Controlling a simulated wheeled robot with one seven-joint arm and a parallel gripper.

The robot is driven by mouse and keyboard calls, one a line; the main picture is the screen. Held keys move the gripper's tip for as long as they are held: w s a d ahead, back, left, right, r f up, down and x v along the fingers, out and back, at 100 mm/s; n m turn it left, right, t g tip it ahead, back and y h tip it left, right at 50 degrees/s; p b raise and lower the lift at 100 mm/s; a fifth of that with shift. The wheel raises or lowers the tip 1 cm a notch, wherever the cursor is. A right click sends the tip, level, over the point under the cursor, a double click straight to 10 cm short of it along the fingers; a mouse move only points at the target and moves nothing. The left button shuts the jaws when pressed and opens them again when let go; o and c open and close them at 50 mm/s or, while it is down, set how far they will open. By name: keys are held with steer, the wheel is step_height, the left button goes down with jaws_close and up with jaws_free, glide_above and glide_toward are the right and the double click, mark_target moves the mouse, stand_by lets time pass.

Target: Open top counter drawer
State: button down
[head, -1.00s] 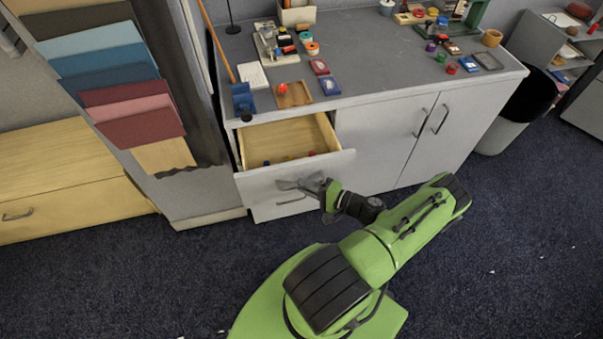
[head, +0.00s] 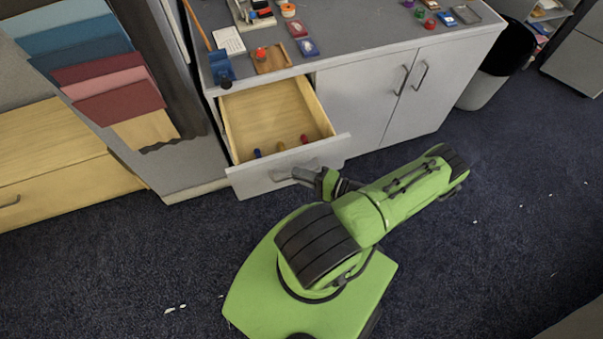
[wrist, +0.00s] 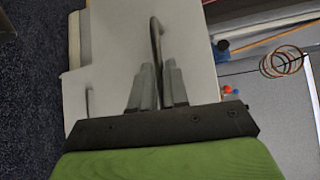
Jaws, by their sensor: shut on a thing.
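The top counter drawer (head: 246,182) stands well pulled out in the head view, with its pale wooden inside (head: 268,115) showing. Several small coloured pieces lie inside near its front. My gripper (head: 300,175) is at the drawer's front panel. In the wrist view its two fingers (wrist: 157,82) are shut around the dark bar handle (wrist: 154,35) on the grey panel (wrist: 115,60). The handle's upper part sticks out past the fingers; the gripped part is hidden between them.
The grey counter top (head: 360,35) holds small items, among them a wooden tray (head: 271,60) and a blue holder (head: 221,70). Closed cupboard doors (head: 365,105) are right of the drawer. A bin (head: 490,75) stands further right.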

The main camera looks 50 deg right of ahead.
steer(key=c, duration=1.2)
jaws_free()
steer(key=v, duration=1.5)
steer(key=shift+s+b, duration=0.35)
steer(key=shift+b, duration=0.05)
steer(key=shift+d, duration=0.1)
